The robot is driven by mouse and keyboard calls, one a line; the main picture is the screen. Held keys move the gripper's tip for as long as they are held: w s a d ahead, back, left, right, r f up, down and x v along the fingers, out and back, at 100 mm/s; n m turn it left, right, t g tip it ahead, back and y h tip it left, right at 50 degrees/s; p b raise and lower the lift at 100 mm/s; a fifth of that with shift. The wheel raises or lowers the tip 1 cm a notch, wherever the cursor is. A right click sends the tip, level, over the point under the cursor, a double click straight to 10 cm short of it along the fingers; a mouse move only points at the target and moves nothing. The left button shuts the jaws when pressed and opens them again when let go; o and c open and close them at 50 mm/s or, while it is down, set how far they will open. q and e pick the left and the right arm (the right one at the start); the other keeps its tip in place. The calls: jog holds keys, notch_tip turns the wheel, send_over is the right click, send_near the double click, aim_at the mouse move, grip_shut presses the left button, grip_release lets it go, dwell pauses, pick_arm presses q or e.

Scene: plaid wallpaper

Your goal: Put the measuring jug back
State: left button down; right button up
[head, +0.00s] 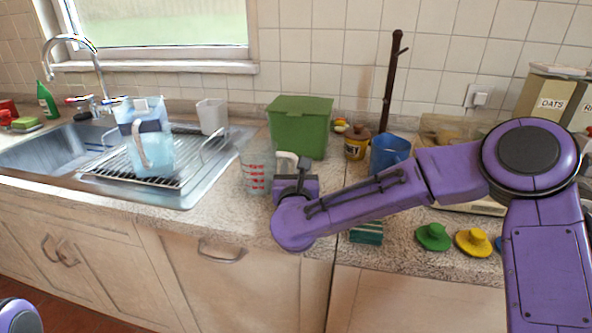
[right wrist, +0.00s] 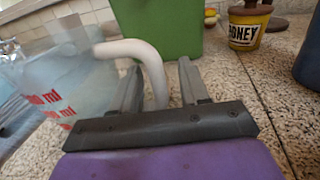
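The measuring jug (head: 257,170) is clear with red markings and a white handle. It stands on the counter beside the sink's right edge. It also shows at the left of the right wrist view (right wrist: 58,88), with its handle (right wrist: 140,50) curving over to the right. My right gripper (head: 298,168) is at the handle side of the jug. In the right wrist view its two fingers (right wrist: 160,75) are apart, and the lower part of the handle hangs between them with gaps visible. My left gripper is not in view.
A green bin (head: 298,128) stands behind the jug, with a honey jar (head: 355,148) and blue mug (head: 388,153) to its right. A drying rack (head: 110,172) holds a bluish clear container (head: 150,150). Green (head: 433,237) and yellow (head: 473,242) lids lie near the front edge.

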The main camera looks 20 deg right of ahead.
jog(key=shift+r, duration=0.2)
jog(key=shift+s+a, duration=0.15)
jog(key=shift+s, duration=0.05)
jog(key=b+v, duration=0.1)
jog(key=v, duration=1)
jog(key=shift+s+f, duration=0.1)
jog(key=shift+s, duration=0.25)
